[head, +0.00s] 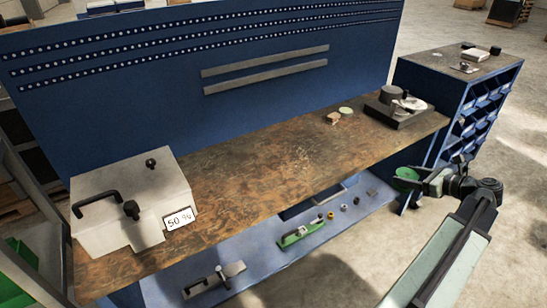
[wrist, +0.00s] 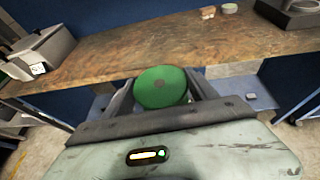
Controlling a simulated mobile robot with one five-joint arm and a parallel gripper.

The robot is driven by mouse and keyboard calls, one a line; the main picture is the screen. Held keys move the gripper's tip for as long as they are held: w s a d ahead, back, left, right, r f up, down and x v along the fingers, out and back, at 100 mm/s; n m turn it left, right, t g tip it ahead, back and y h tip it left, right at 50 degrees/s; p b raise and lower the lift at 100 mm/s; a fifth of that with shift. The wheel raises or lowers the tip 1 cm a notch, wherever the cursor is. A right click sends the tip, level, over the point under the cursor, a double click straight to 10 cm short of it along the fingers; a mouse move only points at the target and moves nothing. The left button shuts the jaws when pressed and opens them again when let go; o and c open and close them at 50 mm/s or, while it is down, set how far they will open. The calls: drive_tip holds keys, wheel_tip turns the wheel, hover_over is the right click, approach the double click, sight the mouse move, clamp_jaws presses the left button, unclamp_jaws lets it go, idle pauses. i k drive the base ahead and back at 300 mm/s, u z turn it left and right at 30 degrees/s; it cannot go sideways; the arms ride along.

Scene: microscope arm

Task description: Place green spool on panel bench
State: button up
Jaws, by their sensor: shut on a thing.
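The green spool (wrist: 161,87) is between the two fingers of my gripper (wrist: 160,92) in the wrist view, its round green face toward the camera. My gripper is shut on it. In the head view the green spool (head: 406,178) is at the tip of my gripper (head: 420,182), off the front right of the bench. The panel bench (head: 250,170) has a worn brown top and a blue perforated back panel. The bench top also shows in the wrist view (wrist: 130,50), beyond the spool. The spool is apart from the bench top.
A grey box (head: 135,200) with black handles stands at the bench's left end. A dark device (head: 397,108) stands at its right end, with a small pale round item (head: 345,111) nearby. Several tools lie on the lower shelf (head: 270,250). The bench's middle is clear.

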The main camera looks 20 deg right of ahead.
sight(309, 150)
drive_tip(key=u, duration=0.05)
drive_tip(key=i, duration=1)
